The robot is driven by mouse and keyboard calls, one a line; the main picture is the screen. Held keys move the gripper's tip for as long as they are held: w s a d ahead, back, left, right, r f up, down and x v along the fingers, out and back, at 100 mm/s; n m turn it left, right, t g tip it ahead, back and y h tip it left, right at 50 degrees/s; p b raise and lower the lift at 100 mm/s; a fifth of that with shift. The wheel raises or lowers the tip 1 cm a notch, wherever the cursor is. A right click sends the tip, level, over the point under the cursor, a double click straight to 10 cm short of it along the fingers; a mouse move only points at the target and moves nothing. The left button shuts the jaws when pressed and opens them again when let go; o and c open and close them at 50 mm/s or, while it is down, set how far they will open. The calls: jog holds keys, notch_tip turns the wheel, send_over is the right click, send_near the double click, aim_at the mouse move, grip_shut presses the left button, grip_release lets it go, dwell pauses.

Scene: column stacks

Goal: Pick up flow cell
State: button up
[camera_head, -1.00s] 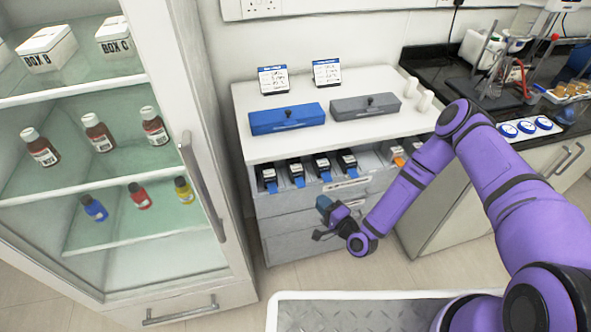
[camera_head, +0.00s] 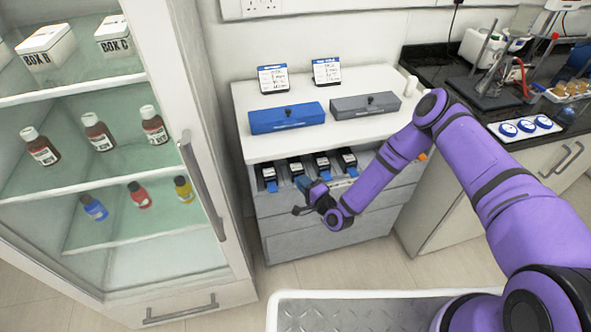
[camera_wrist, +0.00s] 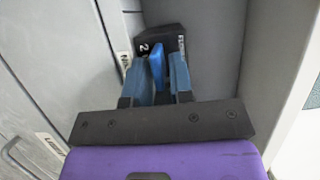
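Several black flow cells with blue tabs stand in a row in the open recess under the bench top: leftmost (camera_head: 268,175), then a second (camera_head: 296,168), a third (camera_head: 322,163) and a fourth (camera_head: 347,158). My gripper (camera_head: 306,186) is at the front of the row, near the second one. In the wrist view my gripper (camera_wrist: 159,72) has its two blue-grey fingers apart. The blue tab (camera_wrist: 156,68) of a black flow cell (camera_wrist: 168,40) marked 2 stands between them, nearer the left finger. The fingers do not look clamped on it.
A blue box (camera_head: 286,118) and a grey box (camera_head: 364,105) sit on the white bench top (camera_head: 270,147). A glass-door cabinet (camera_head: 200,190) stands close on the left. A dark counter (camera_head: 430,75) is at the right. My arm hides the recess's right part.

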jog(key=shift+c, duration=0.2)
grip_shut()
jog(key=shift+r, duration=0.1)
